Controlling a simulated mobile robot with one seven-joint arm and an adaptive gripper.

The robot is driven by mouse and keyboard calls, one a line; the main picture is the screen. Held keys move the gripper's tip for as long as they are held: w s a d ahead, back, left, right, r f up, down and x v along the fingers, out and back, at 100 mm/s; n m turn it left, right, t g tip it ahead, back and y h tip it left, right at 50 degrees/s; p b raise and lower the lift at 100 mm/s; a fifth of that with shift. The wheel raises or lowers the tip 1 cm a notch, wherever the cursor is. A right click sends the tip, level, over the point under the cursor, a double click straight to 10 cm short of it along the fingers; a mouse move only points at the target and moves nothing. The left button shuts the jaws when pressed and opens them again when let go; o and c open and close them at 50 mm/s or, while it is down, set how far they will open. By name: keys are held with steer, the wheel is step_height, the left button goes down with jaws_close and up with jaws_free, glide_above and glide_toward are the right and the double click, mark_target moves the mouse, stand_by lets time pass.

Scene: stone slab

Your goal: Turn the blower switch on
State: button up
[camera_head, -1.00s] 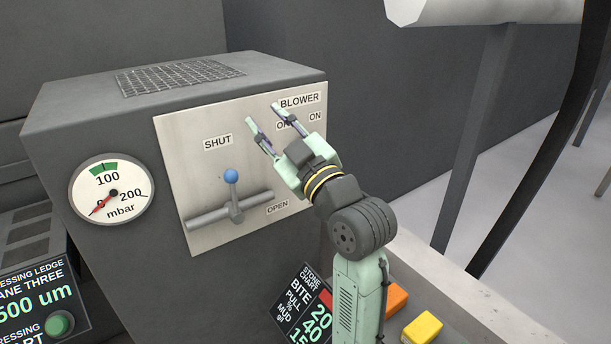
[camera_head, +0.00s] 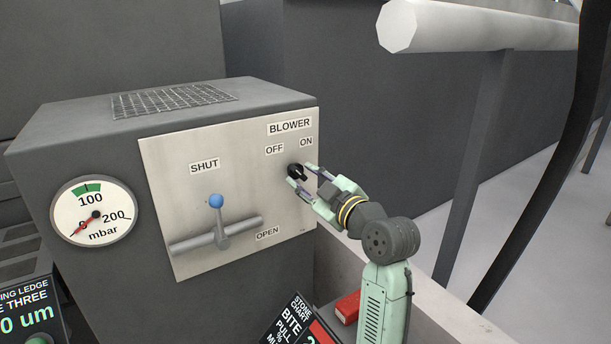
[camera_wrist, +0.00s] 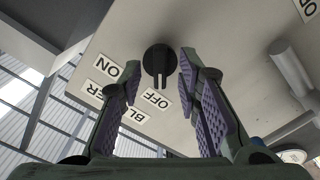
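The blower switch (camera_head: 294,169) is a black round knob with a raised bar, on the pale panel under the BLOWER, OFF and ON labels. In the wrist view the knob (camera_wrist: 158,58) shows upside down, its bar pointing towards the OFF label's side. My gripper (camera_head: 300,175) is at the knob, fingers apart. In the wrist view my gripper (camera_wrist: 160,72) is open with one purple-padded finger on each side of the knob. A gap shows between the bar and both fingers. Contact with the knob's rim cannot be told.
Left of the knob, a lever with a blue ball (camera_head: 216,201) stands on a grey pipe (camera_head: 190,243) between SHUT and OPEN labels. A pressure gauge (camera_head: 93,212) reads near 0. A pale rail (camera_head: 480,26) crosses at the upper right.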

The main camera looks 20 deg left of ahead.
steer(key=shift+w+a, duration=0.2)
steer(key=shift+a, duration=0.05)
steer(key=shift+c, duration=0.3)
jaws_close()
